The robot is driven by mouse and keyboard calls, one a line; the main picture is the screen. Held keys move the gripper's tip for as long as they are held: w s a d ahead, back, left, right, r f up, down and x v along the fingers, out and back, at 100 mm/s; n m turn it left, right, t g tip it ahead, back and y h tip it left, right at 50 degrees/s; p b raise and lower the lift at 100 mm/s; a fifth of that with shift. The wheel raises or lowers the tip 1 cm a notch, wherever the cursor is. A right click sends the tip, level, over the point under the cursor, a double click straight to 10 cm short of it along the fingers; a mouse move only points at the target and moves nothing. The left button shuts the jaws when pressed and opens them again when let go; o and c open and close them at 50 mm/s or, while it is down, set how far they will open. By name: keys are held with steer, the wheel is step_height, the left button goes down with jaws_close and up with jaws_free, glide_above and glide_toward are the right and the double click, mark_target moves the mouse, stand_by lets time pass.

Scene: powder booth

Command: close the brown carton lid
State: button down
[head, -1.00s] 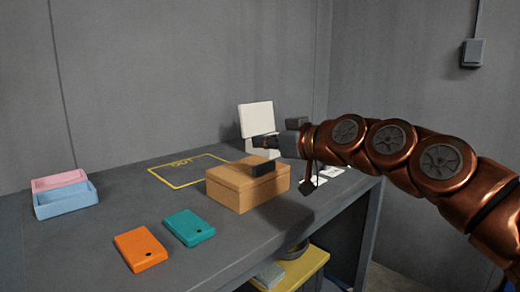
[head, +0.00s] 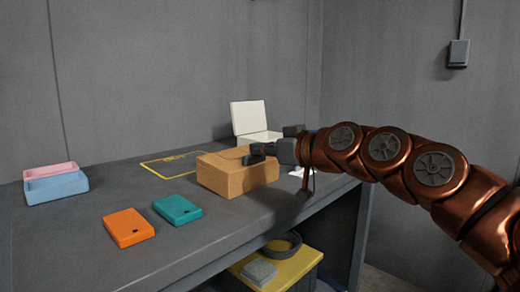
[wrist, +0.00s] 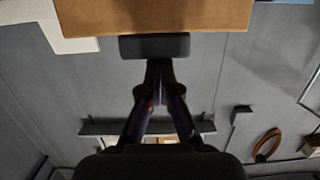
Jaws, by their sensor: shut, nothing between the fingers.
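The brown carton (head: 225,176) stands on the grey bench in the middle of the head view. Its lid (head: 220,158) looks down and roughly level, but my gripper hides its right part, so I cannot tell whether it is fully shut. My gripper (head: 258,153) is shut and empty, at the carton's upper right side. In the wrist view, a dark bar (wrist: 153,47) lies at the tips of my gripper (wrist: 160,66); I cannot tell whether it belongs to the gripper. The carton's brown surface (wrist: 150,15) is just beyond the bar, seemingly touching or very near.
A white box with a raised lid (head: 249,118) stands behind the carton. Orange (head: 129,228) and teal (head: 178,209) flat cases lie in front-left. Pink and blue trays (head: 56,185) are far left. A yellow outline (head: 165,165) marks bare bench.

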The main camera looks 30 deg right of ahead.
steer(key=shift+w+a+f+g, duration=0.1)
steer(key=shift+a+f+g, duration=0.15)
steer(key=shift+f, duration=0.55)
step_height(320, 180, up, 12)
steer(key=shift+d+f, duration=0.25)
steer(key=shift+a, duration=0.1)
